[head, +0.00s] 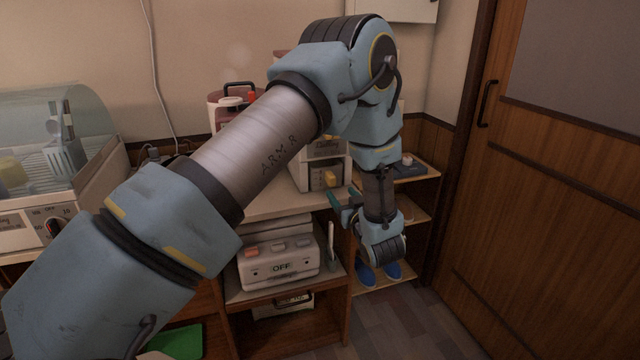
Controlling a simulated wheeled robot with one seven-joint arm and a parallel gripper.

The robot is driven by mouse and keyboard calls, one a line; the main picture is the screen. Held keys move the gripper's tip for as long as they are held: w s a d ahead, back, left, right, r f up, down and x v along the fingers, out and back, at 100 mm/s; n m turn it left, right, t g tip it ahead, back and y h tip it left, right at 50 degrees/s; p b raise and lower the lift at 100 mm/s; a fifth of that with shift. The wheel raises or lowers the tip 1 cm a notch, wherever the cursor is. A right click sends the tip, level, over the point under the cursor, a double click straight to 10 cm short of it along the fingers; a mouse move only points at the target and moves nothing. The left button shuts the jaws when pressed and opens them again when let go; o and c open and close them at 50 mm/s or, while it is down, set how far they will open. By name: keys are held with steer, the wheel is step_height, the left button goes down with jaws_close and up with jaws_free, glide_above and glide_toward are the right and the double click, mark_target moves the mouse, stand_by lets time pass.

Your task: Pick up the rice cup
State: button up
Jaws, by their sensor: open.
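My gripper (342,196) shows in the head view at the end of my arm, low in front of the shelves. Its teal fingers are apart, and I see nothing between them. I cannot pick out the rice cup for certain. A small yellow thing (330,178) shows in the front of a white box-shaped appliance (308,174) on the counter, just above and left of my fingers. I cannot tell whether it is the cup. My arm hides much of the counter behind it.
A dish dryer (22,222) with a clear lid stands at the left. Narrow shelves (420,207) and a wooden door (540,190) close off the right. Bare floor (410,325) shows in front.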

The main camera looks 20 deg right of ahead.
mark_target(333, 185)
steer(key=w, duration=0.1)
steer(key=w+p, duration=0.1)
steer(key=w+d, duration=0.1)
steer(key=shift+w+d+f+t, duration=0.1)
steer(key=shift+w+f+t, duration=0.2)
steer(key=shift+f+t, duration=0.1)
steer(key=w+p, duration=0.2)
steer(key=w, duration=0.3)
steer(key=shift+p, duration=0.4)
steer(key=shift+w+d, duration=0.1)
steer(key=shift+w, duration=0.05)
jaws_close()
